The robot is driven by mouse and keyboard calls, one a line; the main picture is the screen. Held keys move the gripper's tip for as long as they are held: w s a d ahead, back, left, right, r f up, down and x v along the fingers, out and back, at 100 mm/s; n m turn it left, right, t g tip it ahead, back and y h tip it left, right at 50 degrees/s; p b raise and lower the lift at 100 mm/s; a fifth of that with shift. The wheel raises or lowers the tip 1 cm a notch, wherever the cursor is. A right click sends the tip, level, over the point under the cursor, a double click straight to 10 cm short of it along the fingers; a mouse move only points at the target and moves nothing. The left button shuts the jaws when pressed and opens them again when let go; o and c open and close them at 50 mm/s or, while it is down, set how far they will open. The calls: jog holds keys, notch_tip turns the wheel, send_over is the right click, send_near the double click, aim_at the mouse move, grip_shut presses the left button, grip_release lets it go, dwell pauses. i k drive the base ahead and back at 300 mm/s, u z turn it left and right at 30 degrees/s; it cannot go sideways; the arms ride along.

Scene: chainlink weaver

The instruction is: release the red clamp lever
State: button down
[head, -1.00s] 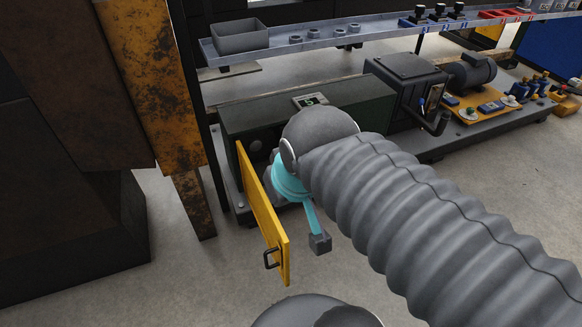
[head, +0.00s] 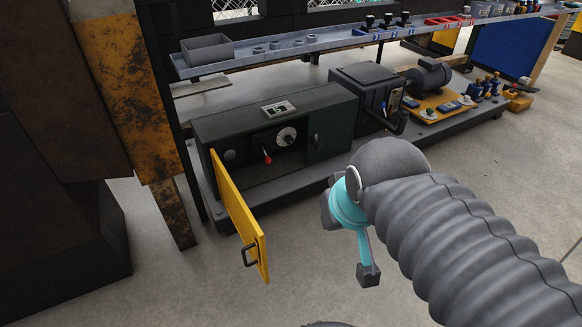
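The red clamp lever (head: 267,158) shows as a small red-tipped handle inside the open front of a dark green cabinet (head: 330,108). A round white dial (head: 286,137) with a dark handle is just right of it. The cabinet's yellow door (head: 238,217) stands swung open toward me, with a black handle near its free end. My gripper (head: 328,212) is in front of the cabinet, right of the door and apart from the lever.
A dark box with a crank (head: 370,98) and a motor (head: 428,78) stand to the right on the same base. A shelf (head: 330,44) with a grey bin runs above. A rusty orange post (head: 133,95) stands left. The floor in front is clear.

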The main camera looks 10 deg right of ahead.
aim_at(267, 159)
jog(key=k, duration=0.5)
jog(key=z, duration=0.95)
jog(key=i, duration=1.4)
jog(key=u, duration=0.9)
